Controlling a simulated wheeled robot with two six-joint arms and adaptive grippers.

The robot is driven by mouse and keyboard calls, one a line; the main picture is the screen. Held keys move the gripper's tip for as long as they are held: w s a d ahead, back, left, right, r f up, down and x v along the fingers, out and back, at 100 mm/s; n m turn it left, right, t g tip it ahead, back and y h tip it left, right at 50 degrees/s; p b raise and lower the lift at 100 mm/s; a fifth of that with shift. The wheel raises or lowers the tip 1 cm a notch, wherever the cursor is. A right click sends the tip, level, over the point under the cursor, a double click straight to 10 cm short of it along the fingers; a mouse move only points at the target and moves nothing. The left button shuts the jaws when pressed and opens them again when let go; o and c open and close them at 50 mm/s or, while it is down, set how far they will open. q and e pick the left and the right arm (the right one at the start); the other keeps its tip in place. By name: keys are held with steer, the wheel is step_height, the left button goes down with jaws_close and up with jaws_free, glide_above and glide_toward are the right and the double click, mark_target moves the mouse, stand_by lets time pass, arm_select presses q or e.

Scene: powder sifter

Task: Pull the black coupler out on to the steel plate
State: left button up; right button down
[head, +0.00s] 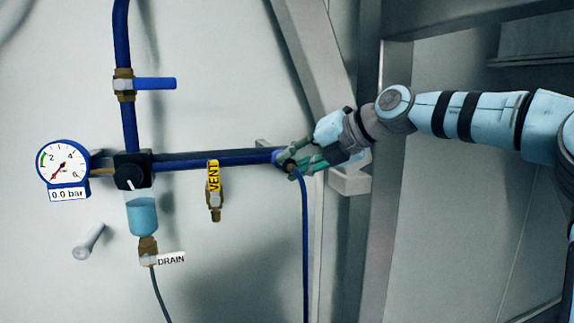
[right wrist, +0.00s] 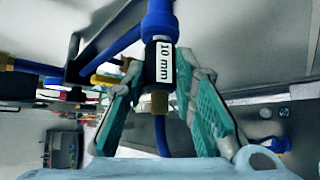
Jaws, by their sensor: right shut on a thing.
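The black coupler (right wrist: 159,60) carries a white "10 mm" label in the right wrist view. It sits at the end of a blue pipe, with a brass end (right wrist: 159,103) and a blue hose below it. My right gripper (right wrist: 165,75) is shut on the coupler, one teal finger on each side of it. In the head view my right gripper (head: 292,160) is at the right end of the horizontal blue pipe (head: 215,159) and hides most of the coupler. I cannot pick out the steel plate for certain. My left gripper is out of view.
A gauge (head: 63,165) reads 0.0 bar at the left. A yellow VENT valve (head: 214,190) hangs below the pipe, and a DRAIN tag (head: 171,259) is lower left. A slanted metal post (head: 318,55) stands behind my gripper. The blue hose (head: 305,245) hangs down.

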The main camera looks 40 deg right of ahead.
mark_target(293, 171)
steer(key=shift+a+f, duration=0.1)
steer(key=shift+f, duration=0.05)
steer(key=s+b, duration=0.2)
steer(key=s+a+b, duration=0.1)
steer(key=b, duration=0.1)
steer(key=shift+s+a, duration=0.15)
steer(key=shift+s, duration=0.4)
